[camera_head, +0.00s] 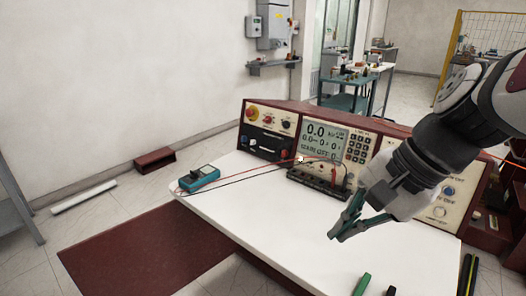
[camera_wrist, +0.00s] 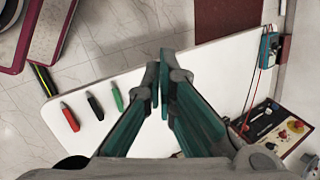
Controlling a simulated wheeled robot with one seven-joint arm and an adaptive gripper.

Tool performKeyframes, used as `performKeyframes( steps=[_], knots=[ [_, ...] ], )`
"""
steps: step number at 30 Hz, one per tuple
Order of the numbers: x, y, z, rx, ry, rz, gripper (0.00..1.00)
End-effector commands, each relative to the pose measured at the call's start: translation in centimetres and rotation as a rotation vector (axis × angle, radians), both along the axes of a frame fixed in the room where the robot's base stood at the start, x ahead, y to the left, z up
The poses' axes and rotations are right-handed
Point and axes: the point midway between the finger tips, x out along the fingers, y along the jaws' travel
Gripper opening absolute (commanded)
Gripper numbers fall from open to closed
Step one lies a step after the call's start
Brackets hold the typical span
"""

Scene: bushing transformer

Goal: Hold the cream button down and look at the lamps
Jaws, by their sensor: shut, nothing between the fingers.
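My gripper (camera_head: 350,222) is shut and empty, above the white worktop in front of the console's right part. In the wrist view its fingers (camera_wrist: 157,88) meet over the worktop, touching nothing. The console's right panel carries a pale round button (camera_head: 440,211), possibly the cream one, below a blue knob (camera_head: 449,190); the gripper is apart from it, to its left. My arm hides part of this panel. Small round red and pale fittings (camera_head: 268,118) sit on the left panel. I cannot tell which are lamps or whether any is lit.
The white worktop (camera_head: 250,205) bears a teal meter (camera_head: 198,178) with red and black leads running to a dark terminal strip (camera_head: 318,183). A display (camera_head: 323,142) is lit mid-console. Red, black and green probes (camera_wrist: 68,116) lie near the worktop's edge. The worktop's middle is clear.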

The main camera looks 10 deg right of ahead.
Motion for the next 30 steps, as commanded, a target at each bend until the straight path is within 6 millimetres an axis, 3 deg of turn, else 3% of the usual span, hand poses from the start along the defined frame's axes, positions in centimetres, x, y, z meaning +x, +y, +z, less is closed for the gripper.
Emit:
performKeyframes(
  steps=[1,8,15,23,30],
  knots=[
    [1.9,-0.9,-1.8,0.077,0.035,-0.118,0.00],
    [9.1,-6.0,-6.0,0.457,0.151,-0.656,0.00],
    [14.3,-14.2,-10.2,0.832,0.227,-1.129,0.00],
    [16.6,-24.4,-15.1,1.214,0.264,-1.531,0.00],
    [15.7,-33.7,-19.9,1.551,0.258,-1.812,0.00]
  ],
)
